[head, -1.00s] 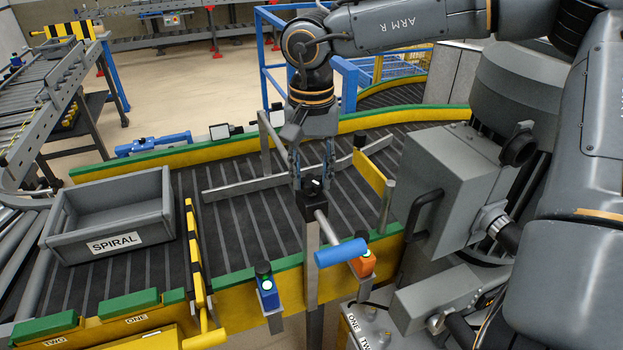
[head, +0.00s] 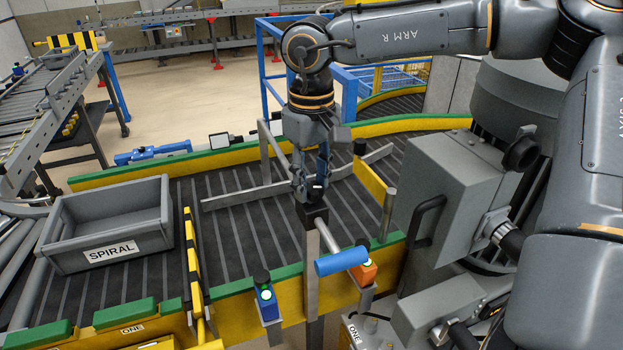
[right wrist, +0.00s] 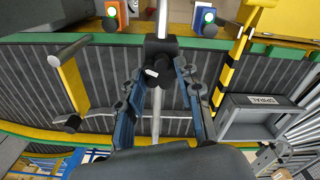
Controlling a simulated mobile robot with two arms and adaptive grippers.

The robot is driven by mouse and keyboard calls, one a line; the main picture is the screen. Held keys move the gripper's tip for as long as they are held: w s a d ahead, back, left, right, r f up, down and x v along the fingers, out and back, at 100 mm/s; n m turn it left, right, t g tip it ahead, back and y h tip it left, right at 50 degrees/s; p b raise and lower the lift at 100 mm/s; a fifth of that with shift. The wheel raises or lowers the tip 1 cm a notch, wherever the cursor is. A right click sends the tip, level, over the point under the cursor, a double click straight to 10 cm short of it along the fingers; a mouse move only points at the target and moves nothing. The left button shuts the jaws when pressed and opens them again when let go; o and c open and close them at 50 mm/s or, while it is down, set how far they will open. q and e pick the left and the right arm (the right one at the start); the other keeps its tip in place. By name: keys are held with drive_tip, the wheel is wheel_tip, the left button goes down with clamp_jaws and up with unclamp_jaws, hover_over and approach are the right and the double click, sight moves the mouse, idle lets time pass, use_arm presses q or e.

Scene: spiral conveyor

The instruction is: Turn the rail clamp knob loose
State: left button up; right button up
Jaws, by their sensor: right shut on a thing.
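The rail clamp knob (head: 318,188) is small and black with a white mark. It sits on the black clamp block (head: 313,214) at the top of a grey upright post. My right gripper (head: 311,184) reaches down from above and is shut on the knob. In the right wrist view, the knob (right wrist: 155,72) shows between my right fingertips (right wrist: 160,76), next to the clamp block (right wrist: 160,46). The grey guide rail (head: 240,196) lies across the dark conveyor behind the post. The fingers partly hide the knob. My left gripper is not in view.
A grey SPIRAL tote (head: 110,252) stands at the left. A blue-handled lever (head: 340,257) sticks out in front of the clamp, near blue (head: 267,302) and orange (head: 364,273) button boxes. A yellow-black bar (head: 193,265) stands left of the post. A grey cabinet (head: 450,185) is at the right.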

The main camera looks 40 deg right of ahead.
sight(311, 187)
idle(0.3)
drive_tip(key=o, duration=1.1)
drive_tip(key=shift+o, duration=0.2)
wheel_tip(311, 187, up, 12)
